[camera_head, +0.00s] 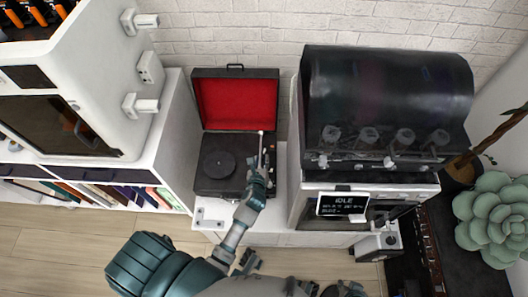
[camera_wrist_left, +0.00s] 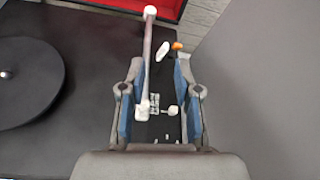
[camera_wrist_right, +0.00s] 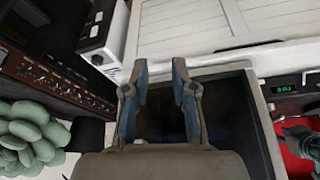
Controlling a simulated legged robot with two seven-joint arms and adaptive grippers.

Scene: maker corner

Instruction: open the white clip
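The open record player (camera_head: 225,185) has a black platter and a red-lined lid. Its thin tonearm (camera_head: 261,148) runs along the right side of the deck. In the left wrist view the tonearm (camera_wrist_left: 147,58) ends in a white piece low between my fingers. Small white fittings (camera_wrist_left: 172,110) lie beside it; I cannot tell which is the white clip or whether it is shut. My left gripper (camera_head: 258,172) is over the deck's right side. Its fingers (camera_wrist_left: 159,95) are apart, with nothing visibly gripped. My right gripper (camera_wrist_right: 158,75) is open and empty, away from the player.
A large dark-hooded machine (camera_head: 385,95) with a small display stands close right of the player. A white cabinet (camera_head: 95,85) with knobs stands left. The lid (camera_head: 236,100) stands raised behind the deck. A green succulent (camera_head: 495,218) is at far right.

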